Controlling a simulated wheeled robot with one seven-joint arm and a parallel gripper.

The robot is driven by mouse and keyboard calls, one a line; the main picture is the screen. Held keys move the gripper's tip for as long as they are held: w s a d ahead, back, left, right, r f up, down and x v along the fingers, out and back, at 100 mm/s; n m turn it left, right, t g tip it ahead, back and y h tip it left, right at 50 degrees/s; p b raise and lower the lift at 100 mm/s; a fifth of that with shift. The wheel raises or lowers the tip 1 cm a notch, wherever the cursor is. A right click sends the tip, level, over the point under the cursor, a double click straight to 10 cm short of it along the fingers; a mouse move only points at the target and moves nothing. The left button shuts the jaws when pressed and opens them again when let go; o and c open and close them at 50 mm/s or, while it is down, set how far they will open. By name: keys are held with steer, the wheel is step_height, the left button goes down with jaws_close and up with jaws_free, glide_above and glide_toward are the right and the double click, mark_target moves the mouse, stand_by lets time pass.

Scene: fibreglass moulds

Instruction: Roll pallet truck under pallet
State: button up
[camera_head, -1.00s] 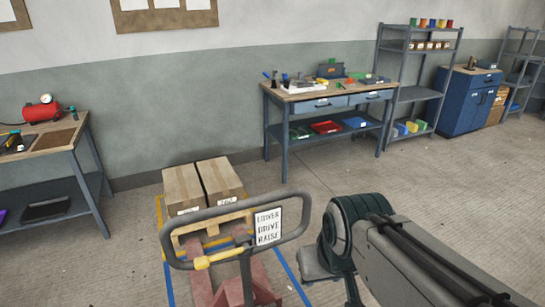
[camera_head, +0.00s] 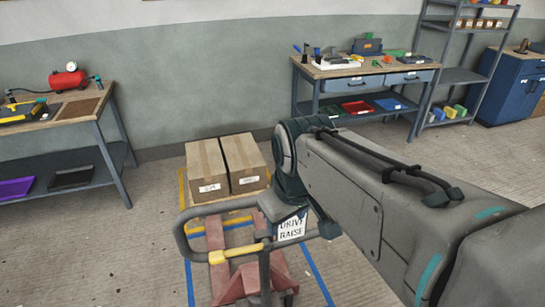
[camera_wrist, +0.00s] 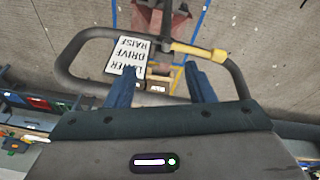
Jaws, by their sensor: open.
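The red pallet truck (camera_head: 233,283) stands in the lower middle of the head view, its forks pointing away toward the pallet (camera_head: 218,209). Its grey loop handle (camera_head: 184,240) has a yellow lever (camera_head: 236,252) and a white sign. Two cardboard boxes (camera_head: 225,165) sit on the pallet. How far the forks reach under the pallet is hidden. My arm covers the handle's right part in the head view. In the wrist view my gripper (camera_wrist: 162,78) is open, its two blue fingers over the handle loop (camera_wrist: 72,55), between the sign (camera_wrist: 127,58) and the yellow lever (camera_wrist: 198,52). No grip shows.
Blue and yellow floor lines (camera_head: 316,275) frame the pallet area. A workbench (camera_head: 60,112) with a red compressor stands left. Another workbench (camera_head: 365,75), a shelf rack (camera_head: 462,75) and a blue cabinet (camera_head: 510,88) stand along the wall. Floor between left bench and pallet is clear.

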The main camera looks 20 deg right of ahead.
steer(key=w+d+r+n+g+b, duration=0.1)
steer(key=w+n, duration=0.2)
steer(key=n, duration=0.1)
steer(key=w+d+r+n+g+b, duration=0.1)
steer(key=w+n+b, duration=0.1)
steer(key=w+n, duration=0.2)
steer(key=w+d+r+n+g+b, duration=0.1)
steer(key=w+n+b, duration=0.1)
steer(key=w+n, duration=0.1)
steer(key=shift+w+d+r+n, duration=0.25)
steer(key=shift+d+n, duration=0.05)
steer(key=shift+n, duration=0.6)
steer(key=shift+w+d+r+n, duration=0.15)
steer(key=shift+w+d+n, duration=0.2)
steer(key=shift+n, duration=0.35)
step_height(320, 180, down, 14)
steer(key=shift+r, duration=0.2)
jaws_close()
steer(key=shift+w, duration=0.1)
